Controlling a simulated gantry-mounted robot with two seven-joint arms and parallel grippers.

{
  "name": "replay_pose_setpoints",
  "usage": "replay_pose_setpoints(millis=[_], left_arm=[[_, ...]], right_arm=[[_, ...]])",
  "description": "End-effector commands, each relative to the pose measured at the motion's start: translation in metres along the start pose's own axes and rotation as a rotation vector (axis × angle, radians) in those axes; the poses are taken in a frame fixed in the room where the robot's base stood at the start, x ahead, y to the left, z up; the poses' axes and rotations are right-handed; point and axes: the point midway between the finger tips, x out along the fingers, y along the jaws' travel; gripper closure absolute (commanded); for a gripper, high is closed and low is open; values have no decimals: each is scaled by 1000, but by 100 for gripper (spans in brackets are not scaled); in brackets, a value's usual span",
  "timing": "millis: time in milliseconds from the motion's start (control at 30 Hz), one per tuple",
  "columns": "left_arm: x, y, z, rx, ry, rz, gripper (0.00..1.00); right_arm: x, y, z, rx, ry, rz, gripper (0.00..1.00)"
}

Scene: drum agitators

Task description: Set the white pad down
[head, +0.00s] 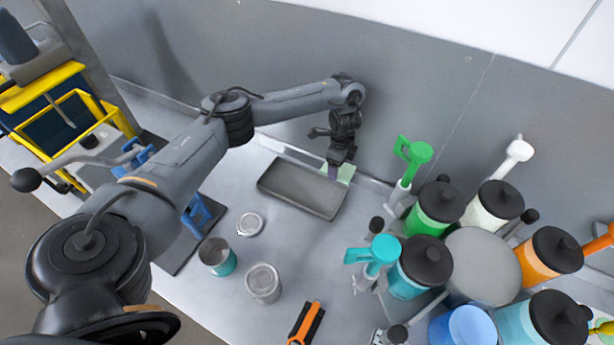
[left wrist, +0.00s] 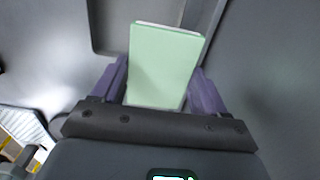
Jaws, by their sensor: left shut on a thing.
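The pad (head: 346,173) looks pale green, with a whitish top edge, rather than plain white. In the left wrist view the pad (left wrist: 164,62) sits between the two purple fingers of my left gripper (left wrist: 160,88), which is shut on it. In the head view my left gripper (head: 336,171) points down at the right far end of the grey tray (head: 302,189), near the back wall. I cannot tell whether the pad touches the counter or the tray. My right gripper is not in view.
An orange-handled tool (head: 305,324) lies nearer. Several colored drums with black lids, including a green one (head: 434,208), crowd the right. Some counter left of the tray is free.

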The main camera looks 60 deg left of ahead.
Motion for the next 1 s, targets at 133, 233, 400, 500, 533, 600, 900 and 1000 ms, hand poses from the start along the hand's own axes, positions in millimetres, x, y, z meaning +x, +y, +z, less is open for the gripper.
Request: replay_pose_setpoints(millis=[133,233,400,500,533,600,900,1000], left_arm=[[16,9,21,-3,-4,2,65],[30,17,39,-4,-3,4,65],[51,32,71,-2,-4,3,65],[60,38,86,-2,-4,1,65],[62,39,89,-3,-3,1,65],[66,42,95,-2,-1,1,65],[73,46,104,-1,-1,0,65],[85,46,104,-1,-2,1,65]], right_arm=[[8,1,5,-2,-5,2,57],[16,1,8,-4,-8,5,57],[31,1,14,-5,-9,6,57],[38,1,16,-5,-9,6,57],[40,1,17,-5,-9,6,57],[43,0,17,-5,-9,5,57],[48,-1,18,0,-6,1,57],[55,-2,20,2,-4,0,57]])
